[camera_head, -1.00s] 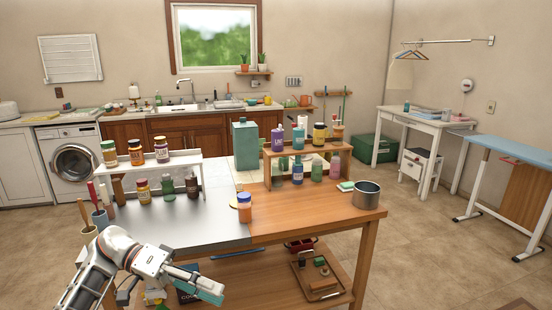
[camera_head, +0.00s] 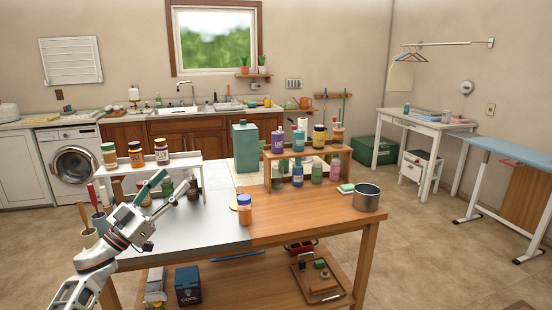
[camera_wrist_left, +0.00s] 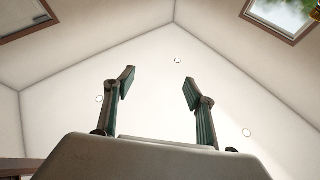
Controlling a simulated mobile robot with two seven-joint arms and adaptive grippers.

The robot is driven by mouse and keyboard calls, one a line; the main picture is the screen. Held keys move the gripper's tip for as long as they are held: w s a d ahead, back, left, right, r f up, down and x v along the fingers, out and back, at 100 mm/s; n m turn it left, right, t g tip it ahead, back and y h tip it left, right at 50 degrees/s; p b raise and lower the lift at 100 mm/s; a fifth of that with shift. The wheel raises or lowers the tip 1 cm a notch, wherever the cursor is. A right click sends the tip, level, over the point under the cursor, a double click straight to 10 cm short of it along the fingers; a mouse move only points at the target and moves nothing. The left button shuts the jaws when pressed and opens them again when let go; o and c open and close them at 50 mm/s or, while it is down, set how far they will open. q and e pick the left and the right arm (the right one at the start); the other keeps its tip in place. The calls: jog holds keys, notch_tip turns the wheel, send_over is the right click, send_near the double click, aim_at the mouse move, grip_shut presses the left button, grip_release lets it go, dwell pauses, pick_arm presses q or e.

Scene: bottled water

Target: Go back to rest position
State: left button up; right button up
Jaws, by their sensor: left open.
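My left gripper (camera_head: 172,182) is raised above the left, grey part of the table (camera_head: 205,228), in front of the small white shelf (camera_head: 184,160). Its fingers point up and are spread apart with nothing between them. In the left wrist view the two teal-padded fingers (camera_wrist_left: 160,85) stand wide apart against the ceiling, empty. The arm partly hides the jars on the table under the white shelf. My right gripper is in no view.
An orange jar with a blue lid (camera_head: 245,210) stands mid-table. A wooden rack (camera_head: 304,165) with bottles and a metal pot (camera_head: 366,197) are further right. Utensil holders (camera_head: 100,222) stand at the left edge. The table's front middle is clear.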

pick_arm(q)
jog(key=w+a+f+n+t+y, duration=0.35)
jog(key=w+a+n+y, duration=0.25)
jog(key=a+y, duration=0.7)
notch_tip(320, 180, down, 12)
jog(key=a+m+g+y, duration=0.1)
jog(key=a+g+y, duration=0.15)
jog(key=g, duration=0.25)
jog(key=s+d+f+g+h, duration=0.1)
jog(key=s+d+f, duration=0.4)
jog(key=s+f, duration=0.25)
jog(key=s+d+f+g+h, duration=0.1)
jog(key=s+d+f, duration=0.3)
jog(key=s+f, duration=0.3)
jog(key=s+d+f+g, duration=0.2)
jog(key=s+d+f, duration=0.35)
jog(key=f, duration=0.35)
jog(key=s+d+f+g, duration=0.1)
jog(key=s+d+f, duration=0.2)
jog(key=s, duration=0.6)
jog(key=s+d+f+g+h, duration=0.1)
jog(key=s+d+f, duration=0.2)
jog(key=s, duration=0.6)
jog(key=s+d+f+g, duration=0.1)
jog(key=s+d+f, duration=0.1)
jog(key=s, duration=0.6)
jog(key=shift+s+d+f+h, duration=0.35)
jog(key=shift+s+d+f, duration=0.05)
jog(key=shift+d, duration=0.3)
